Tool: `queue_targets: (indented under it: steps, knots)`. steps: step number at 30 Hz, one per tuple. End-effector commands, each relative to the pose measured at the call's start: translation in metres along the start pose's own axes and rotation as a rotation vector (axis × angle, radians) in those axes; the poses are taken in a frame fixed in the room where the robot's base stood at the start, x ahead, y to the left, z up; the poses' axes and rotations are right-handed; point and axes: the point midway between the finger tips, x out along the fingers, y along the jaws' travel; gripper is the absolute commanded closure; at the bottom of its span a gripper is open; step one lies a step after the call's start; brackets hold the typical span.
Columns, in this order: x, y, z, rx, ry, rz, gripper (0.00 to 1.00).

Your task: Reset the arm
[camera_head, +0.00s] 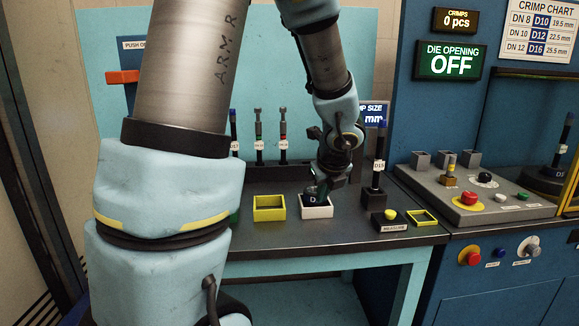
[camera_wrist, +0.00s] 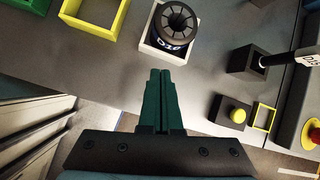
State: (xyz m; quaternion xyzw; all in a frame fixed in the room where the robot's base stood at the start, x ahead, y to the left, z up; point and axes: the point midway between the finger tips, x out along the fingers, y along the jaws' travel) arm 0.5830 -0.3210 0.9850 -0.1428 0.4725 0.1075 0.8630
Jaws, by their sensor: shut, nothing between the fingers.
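My gripper (camera_wrist: 160,72) is shut with nothing between its dark green fingers in the wrist view. It points at a white square tray (camera_wrist: 187,55) on the bench. A black ring-shaped die (camera_wrist: 176,22) with a slotted top sits in that tray. The fingertips look just short of the tray in the picture; I cannot tell the height gap. In the head view my arm reaches down over the white tray (camera_head: 316,212), and the gripper (camera_head: 318,190) is partly hidden against the die there.
A yellow tray (camera_head: 269,208) stands left of the white one. At right are a black holder with an upright D15-like labelled hose (camera_head: 378,170), a yellow button (camera_head: 390,215) and a small yellow frame (camera_head: 422,217). The control panel (camera_head: 480,200) has a red button. The display reads OFF.

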Motion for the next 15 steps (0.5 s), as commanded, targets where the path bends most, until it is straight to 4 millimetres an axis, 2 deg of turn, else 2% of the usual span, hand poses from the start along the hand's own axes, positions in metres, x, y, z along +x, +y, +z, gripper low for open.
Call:
queue_targets:
  steps: [1,6,9,12,15]
  knots:
    - [0.001,0.031,0.002,-0.248,0.028,0.051,1.00]
    - [-0.005,0.115,-0.014,-1.153,0.083,0.238,1.00]
    - [-0.012,0.150,-0.028,-1.657,0.081,0.350,1.00]
    - [-0.019,0.173,-0.042,-2.080,0.062,0.449,1.00]
    - [-0.025,0.186,-0.052,-2.383,0.039,0.523,1.00]
